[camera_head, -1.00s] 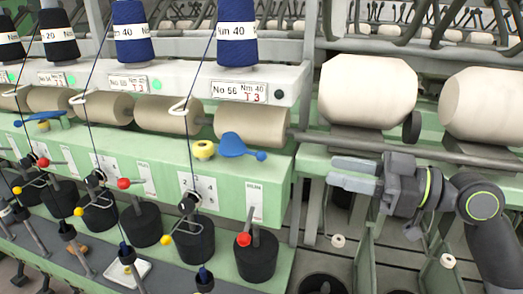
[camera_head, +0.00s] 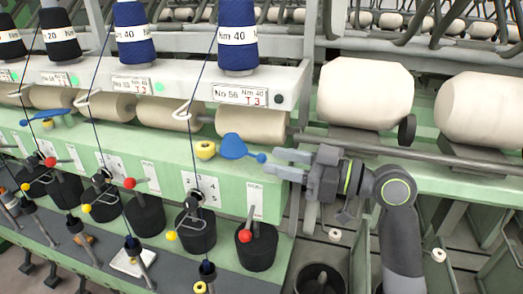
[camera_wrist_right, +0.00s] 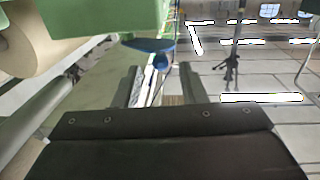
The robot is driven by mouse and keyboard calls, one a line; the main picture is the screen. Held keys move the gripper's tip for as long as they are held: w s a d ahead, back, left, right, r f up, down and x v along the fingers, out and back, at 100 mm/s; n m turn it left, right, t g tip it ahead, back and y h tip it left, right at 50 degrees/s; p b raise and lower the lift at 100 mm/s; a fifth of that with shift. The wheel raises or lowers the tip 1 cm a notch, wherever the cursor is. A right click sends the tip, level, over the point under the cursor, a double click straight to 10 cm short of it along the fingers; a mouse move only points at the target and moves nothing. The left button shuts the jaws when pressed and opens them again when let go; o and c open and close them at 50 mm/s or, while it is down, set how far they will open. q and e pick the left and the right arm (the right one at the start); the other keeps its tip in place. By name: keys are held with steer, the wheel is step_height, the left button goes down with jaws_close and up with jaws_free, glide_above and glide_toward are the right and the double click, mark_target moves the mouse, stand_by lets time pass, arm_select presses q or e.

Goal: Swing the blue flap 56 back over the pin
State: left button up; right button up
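The blue flap (camera_head: 233,146) sits on the green machine front, below the cream roller at the No 56 label (camera_head: 240,96). Its round tip (camera_head: 261,158) points right. A yellow knob (camera_head: 205,150) is just left of it. I cannot make out the pin. My right gripper (camera_head: 272,165) is open, its fingertips pointing left, close to the flap's tip. In the right wrist view the flap (camera_wrist_right: 148,45) and its round blue tip (camera_wrist_right: 162,62) show ahead, between the two spread fingers (camera_wrist_right: 158,85). I cannot tell whether they touch. My left gripper is not in view.
A cream roller (camera_head: 251,125) lies just behind the flap. Blue thread runs down from the cone (camera_head: 238,40) to the left of the flap. A black pot (camera_head: 257,247) with a red-knobbed lever (camera_head: 246,236) stands below. Large cream rolls (camera_head: 365,93) are at right.

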mark_target(261, 154)
steer(key=shift+p+x, duration=0.65)
steer(key=shift+x, duration=1.55)
jaws_close()
